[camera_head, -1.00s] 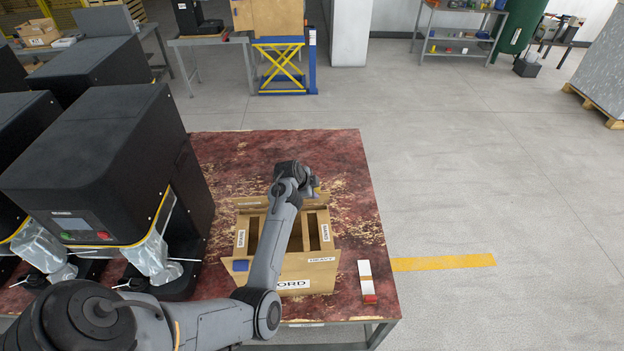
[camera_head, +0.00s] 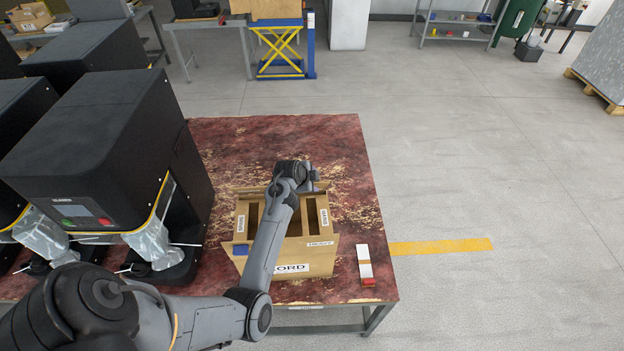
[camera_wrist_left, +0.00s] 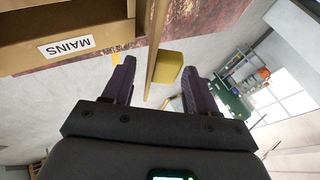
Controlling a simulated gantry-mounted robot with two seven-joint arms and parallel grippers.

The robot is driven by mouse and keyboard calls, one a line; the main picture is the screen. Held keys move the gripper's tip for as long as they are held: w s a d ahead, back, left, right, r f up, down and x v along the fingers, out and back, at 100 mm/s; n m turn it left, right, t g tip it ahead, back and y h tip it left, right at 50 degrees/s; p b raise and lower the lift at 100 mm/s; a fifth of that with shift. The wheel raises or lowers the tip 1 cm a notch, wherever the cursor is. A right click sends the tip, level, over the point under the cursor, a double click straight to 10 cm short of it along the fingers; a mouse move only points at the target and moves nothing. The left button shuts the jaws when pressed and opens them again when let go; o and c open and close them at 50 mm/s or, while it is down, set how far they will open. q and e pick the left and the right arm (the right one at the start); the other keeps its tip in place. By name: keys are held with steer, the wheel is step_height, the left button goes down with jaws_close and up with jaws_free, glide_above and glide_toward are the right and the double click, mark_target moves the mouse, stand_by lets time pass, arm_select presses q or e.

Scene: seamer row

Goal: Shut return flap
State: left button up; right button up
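An open cardboard box (camera_head: 290,268) stands on the red, worn table. It has inner dividers and printed labels, one ending in "ORD" on the front and one reading "HEAVY" near the front rim. My left gripper (camera_head: 313,180) is at the far right side of the box, its fingers mostly hidden by the wrist in the head view. In the left wrist view my left gripper (camera_wrist_left: 160,92) is open, with a thin tan board (camera_wrist_left: 157,45), seen edge-on, between its fingers. I cannot tell whether either finger touches it. A "MAINS" label (camera_wrist_left: 67,47) shows beside it. My right gripper is not in view.
Black machines (camera_head: 100,150) with clear chutes stand close on the left. A white and red strip (camera_head: 365,265) lies right of the box. A blue piece (camera_head: 240,249) is at the box's front left corner. The table (camera_head: 270,140) behind the box is bare.

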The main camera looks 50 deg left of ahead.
arm_select(q)
steer(key=shift+r, duration=0.1)
steer(key=shift+s+r, duration=0.35)
steer(key=shift+r, duration=0.05)
steer(key=v, duration=0.9)
steer(key=shift+s+r+b, duration=0.25)
steer(key=shift+b, duration=0.05)
steer(key=shift+d, duration=0.15)
